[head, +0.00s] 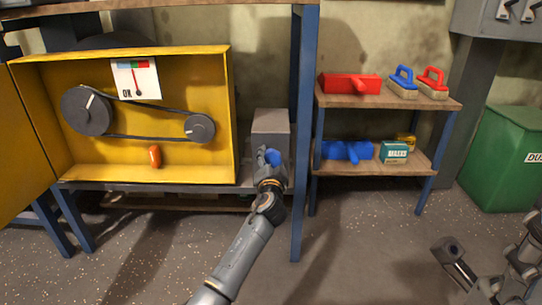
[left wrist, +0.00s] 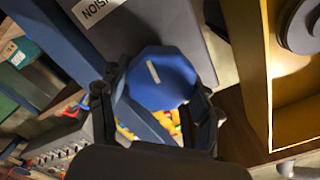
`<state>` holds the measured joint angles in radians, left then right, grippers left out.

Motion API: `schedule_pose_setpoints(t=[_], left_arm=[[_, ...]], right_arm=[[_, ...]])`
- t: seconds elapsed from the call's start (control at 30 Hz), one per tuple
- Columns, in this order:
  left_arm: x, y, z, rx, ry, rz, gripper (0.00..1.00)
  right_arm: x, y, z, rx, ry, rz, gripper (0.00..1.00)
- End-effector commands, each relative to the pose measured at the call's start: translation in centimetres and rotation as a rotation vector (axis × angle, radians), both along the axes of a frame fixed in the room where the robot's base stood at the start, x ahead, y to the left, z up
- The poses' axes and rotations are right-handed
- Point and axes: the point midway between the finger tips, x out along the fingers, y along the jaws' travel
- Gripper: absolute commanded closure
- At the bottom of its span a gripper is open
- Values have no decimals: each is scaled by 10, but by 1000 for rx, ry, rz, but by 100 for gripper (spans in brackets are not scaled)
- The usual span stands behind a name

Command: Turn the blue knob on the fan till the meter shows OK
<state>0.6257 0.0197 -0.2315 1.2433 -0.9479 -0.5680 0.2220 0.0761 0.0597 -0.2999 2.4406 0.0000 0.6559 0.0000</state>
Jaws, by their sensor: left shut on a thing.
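The blue knob (left wrist: 160,78) is faceted, with a pale line on its face. It sits on a grey box (head: 271,126) right of the yellow housing. In the left wrist view the fingers of my left gripper (left wrist: 158,108) are on both sides of the knob, shut on it. In the head view my left gripper (head: 269,162) covers part of the knob. I see no clear fan.
The open yellow housing (head: 233,120) holds two belted pulleys (head: 86,110) and an orange handle (head: 154,156). A blue post (head: 302,130) stands close right of my left gripper. A shelf (head: 330,100) holds tools and boxes. A green bin (head: 505,150) stands far right. My right arm (head: 520,265) shows lower right.

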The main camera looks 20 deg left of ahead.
Motion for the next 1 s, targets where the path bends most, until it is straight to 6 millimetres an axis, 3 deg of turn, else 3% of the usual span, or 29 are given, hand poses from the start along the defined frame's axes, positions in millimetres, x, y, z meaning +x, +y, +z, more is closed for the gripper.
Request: schedule_pose_setpoints(t=[0.33,0.87,0.9,1.0], left_arm=[[0,0,-1,145,43,0,68],[0,0,-1,171,50,-1,68],[0,0,-1,171,50,-1,34],[0,0,-1,171,50,-1,14]], right_arm=[[2,-1,-4,2,30,2,55],[2,-1,-5,4,33,3,55],[2,-1,-5,4,33,3,55],[2,-1,-5,4,33,3,55]])
